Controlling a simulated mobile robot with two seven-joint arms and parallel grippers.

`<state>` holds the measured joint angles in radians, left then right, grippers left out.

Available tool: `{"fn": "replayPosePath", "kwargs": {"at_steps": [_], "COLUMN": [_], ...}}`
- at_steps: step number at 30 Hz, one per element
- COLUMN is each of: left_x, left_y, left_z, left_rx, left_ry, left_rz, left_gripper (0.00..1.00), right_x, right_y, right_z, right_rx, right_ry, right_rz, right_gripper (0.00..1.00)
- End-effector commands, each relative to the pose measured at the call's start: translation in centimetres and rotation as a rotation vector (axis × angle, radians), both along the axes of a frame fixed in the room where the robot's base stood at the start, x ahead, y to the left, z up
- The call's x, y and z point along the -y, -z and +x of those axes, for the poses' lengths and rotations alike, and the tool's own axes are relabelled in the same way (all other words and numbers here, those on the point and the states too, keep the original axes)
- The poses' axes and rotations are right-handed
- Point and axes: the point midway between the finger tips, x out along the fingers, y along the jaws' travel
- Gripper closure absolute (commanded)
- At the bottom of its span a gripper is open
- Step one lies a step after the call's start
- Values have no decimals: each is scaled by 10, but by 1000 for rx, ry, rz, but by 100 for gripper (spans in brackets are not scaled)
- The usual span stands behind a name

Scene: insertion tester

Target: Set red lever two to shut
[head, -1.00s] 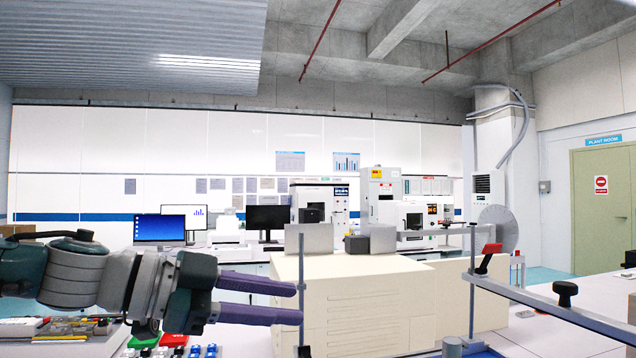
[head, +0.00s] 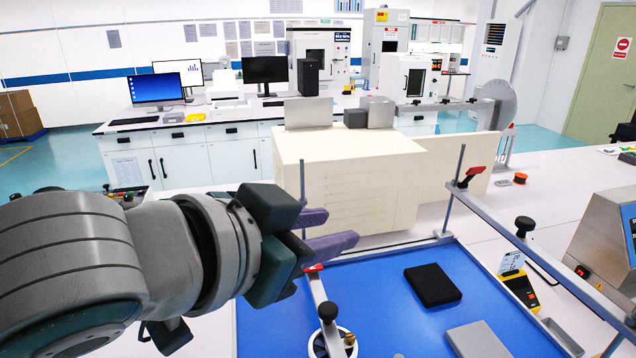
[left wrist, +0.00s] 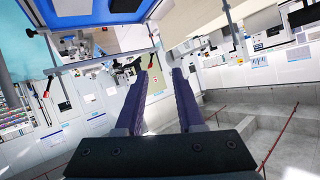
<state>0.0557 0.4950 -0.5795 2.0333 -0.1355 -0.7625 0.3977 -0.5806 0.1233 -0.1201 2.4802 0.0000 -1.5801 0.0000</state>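Two red levers show in the head view, and no number is readable on either. One red lever (head: 473,173) sits on top of the right-hand rail, tilted up. In the left wrist view the fingers (left wrist: 160,75) are also apart and empty. My right gripper is not in view.
The blue mat (head: 380,315) carries a black block (head: 432,285) and a grey block (head: 478,340). A large cream box (head: 350,180) stands behind it. A thin upright post (head: 302,180) rises near my fingers. A yellow meter (head: 520,290) and a grey machine (head: 605,240) stand at right.

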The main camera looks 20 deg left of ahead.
Motion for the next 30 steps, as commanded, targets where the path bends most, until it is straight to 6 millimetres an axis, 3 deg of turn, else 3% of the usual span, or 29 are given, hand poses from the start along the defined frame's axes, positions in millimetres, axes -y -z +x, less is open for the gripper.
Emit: {"fn": "replayPosePath", "kwargs": {"at_steps": [1, 5, 15, 21, 30], "left_x": [-3, -14, -36, -40, -41], "left_y": [-11, -15, -15, -15, -14], "left_z": [-11, -37, -89, -101, -102], "left_rx": [-47, -166, -381, -425, -429], "left_ry": [-29, -97, -193, -208, -209], "left_rz": [-8, -4, 15, 21, 21], "left_gripper": [62, 62, 62, 62, 62], "right_x": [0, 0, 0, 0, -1], "right_y": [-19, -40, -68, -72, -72], "right_z": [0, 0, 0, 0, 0], "right_rx": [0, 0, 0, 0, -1], "right_ry": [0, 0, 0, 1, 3], "right_rz": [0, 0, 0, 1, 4], "right_gripper": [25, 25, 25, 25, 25]}}
